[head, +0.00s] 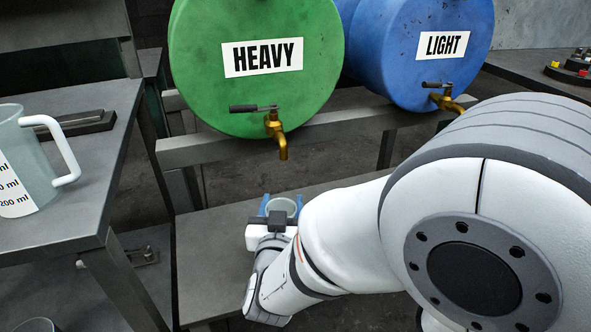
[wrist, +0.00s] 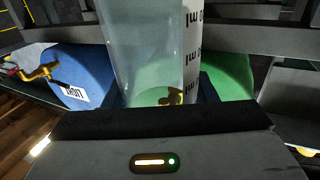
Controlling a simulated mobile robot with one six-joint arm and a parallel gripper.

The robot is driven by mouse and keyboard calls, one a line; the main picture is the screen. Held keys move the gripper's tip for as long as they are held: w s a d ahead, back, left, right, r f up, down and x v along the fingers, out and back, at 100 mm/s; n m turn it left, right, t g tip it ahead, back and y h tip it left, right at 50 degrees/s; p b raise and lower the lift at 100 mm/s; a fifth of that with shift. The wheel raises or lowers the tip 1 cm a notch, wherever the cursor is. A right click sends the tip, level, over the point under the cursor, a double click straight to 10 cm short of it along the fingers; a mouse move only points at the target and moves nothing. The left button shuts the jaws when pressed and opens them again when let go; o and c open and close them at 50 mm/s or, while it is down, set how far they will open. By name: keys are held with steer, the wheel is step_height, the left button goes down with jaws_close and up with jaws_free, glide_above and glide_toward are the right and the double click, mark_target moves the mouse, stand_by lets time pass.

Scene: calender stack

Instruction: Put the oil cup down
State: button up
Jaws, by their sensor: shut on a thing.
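The oil cup is a clear cup, and its rim shows in the head view (head: 284,204) between the blue fingers of my gripper (head: 280,209). My gripper is shut on it. The cup fills the middle of the wrist view (wrist: 145,50), with a white label printed in ml along its right side. It is below and in front of the green drum's tap, over the low grey bench (head: 205,262). My gripper hides its lower part, so I cannot tell whether its base touches the bench.
A green drum marked HEAVY (head: 215,95) with a brass tap (head: 277,136) and a blue drum marked LIGHT (head: 400,30) stand on a grey rack (head: 350,124). A handled measuring jug (head: 35,160) stands on the left table (head: 95,190). The bench's left part looks clear.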

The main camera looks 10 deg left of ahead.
steer(key=w+a+f+b, duration=0.1)
steer(key=w+f+b, duration=0.2)
steer(key=w, duration=0.4)
steer(key=shift+w+f+b, duration=0.3)
steer(key=shift+w+f, duration=0.05)
steer(key=shift+w, duration=0.05)
steer(key=shift+a+f, duration=0.1)
steer(key=shift+f, duration=0.15)
steer(key=o, duration=1.3)
